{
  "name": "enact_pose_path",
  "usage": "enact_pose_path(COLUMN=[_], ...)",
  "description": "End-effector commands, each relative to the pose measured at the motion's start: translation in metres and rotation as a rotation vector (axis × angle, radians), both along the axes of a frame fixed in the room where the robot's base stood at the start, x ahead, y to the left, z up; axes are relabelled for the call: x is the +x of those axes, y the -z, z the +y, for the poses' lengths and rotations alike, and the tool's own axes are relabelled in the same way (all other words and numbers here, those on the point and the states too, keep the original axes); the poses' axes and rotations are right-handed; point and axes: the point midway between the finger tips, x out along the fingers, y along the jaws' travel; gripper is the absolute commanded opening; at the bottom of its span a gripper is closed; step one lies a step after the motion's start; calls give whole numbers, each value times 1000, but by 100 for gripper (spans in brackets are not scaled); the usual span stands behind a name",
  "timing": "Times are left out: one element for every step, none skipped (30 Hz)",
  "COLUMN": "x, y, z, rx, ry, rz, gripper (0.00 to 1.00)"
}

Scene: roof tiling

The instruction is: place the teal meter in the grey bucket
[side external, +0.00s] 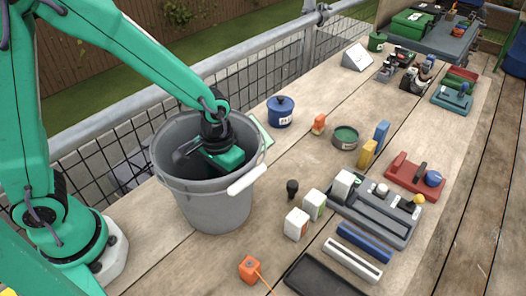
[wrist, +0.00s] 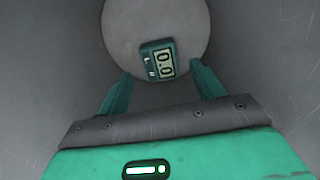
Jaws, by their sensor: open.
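The grey bucket (side external: 213,205) stands on the wooden planks at the left, its white handle grip hanging at the front right. My gripper (side external: 207,158) is down inside the bucket's mouth, its fingertips hidden by the wall. In the wrist view my gripper (wrist: 160,92) is open, with its two teal fingers apart. The teal meter (wrist: 157,60), with a pale display, lies on the bucket's round floor, beyond the fingers and between their lines. It looks clear of both fingers. The bucket's inner wall (wrist: 260,50) surrounds it. The meter is hidden in the side view.
A blue pot (side external: 280,112), a green tin (side external: 345,138) and a grey tray (side external: 385,222) of small items stand right of the bucket. White blocks (side external: 297,223) and an orange box (side external: 250,269) lie in front. A metal railing (side external: 250,58) runs behind.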

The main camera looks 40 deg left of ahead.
Motion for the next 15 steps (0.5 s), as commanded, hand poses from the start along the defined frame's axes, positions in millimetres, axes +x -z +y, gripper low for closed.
enact_pose_path(x=[1,0,0,1,1,1,1,0,1,0,0,0,0,0,0], y=[-8,-12,-17,-22,-27,-33,-37,-41,-48,-52,-56,-61,-65,-68,-72], z=[0,0,0,0,0,0,0,0,0,0,0,0,0,0,0], rx=[-1,-1,-1,-2,-1,-2,-1,-1,-1,-1,-1,-1,-1,-1,-1], ry=[0,0,0,0,0,0,0,0,0,0,0,0,0,0,0], rz=[-4,-4,-3,-5,-4,-5,-4,-4,-4,-4,-3,-4,-3,-3,-2], gripper=[67,67,67,67,67,67,67,67,67,67,67,67,67,67,67])
